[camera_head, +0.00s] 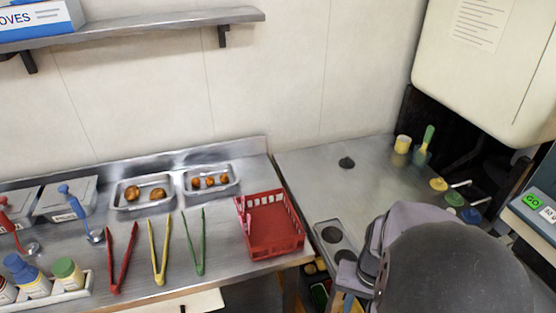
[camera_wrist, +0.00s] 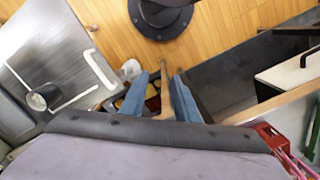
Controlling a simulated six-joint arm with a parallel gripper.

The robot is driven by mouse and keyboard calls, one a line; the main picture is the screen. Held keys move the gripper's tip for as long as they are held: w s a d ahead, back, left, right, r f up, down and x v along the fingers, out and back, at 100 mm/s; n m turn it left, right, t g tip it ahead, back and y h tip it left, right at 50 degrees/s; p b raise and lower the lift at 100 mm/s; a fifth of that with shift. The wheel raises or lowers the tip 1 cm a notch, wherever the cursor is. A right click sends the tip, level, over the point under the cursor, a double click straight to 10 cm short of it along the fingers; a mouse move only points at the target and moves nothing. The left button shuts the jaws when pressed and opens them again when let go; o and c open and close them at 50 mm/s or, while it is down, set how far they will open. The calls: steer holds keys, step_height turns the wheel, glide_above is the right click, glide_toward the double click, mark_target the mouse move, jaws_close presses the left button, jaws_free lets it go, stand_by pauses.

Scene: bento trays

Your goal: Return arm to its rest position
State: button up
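My gripper (camera_wrist: 162,88) shows in the wrist view as two blue fingers standing apart, with nothing held between them. Wooden floor and the dark end of a cabinet show beyond the fingers. In the head view my arm fills the lower right, with a large dark rounded link in front and grey links behind it. The arm is folded close to the camera, beside the steel counter's (camera_head: 300,175) front part. The gripper end is partly hidden there by my own links.
A red basket (camera_head: 272,250) stands on the counter left of my arm. Red tongs (camera_head: 121,258), yellow tongs (camera_head: 159,252) and green tongs (camera_head: 194,243) lie further left. Two steel trays with food, one tray (camera_head: 120,203) and another (camera_head: 213,193), sit behind. A machine (camera_head: 490,75) overhangs the right.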

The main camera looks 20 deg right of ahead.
steer(key=w+a+r+n+p, duration=0.1)
steer(key=w+a+n, duration=0.1)
steer(key=a, duration=0.4)
steer(key=w+a+r+n, duration=0.2)
steer(key=w+a+n, duration=0.1)
steer(key=a+n, duration=0.2)
steer(key=shift+a+t+p, duration=0.3)
steer(key=shift+a+p, duration=0.05)
steer(key=shift+a, duration=0.65)
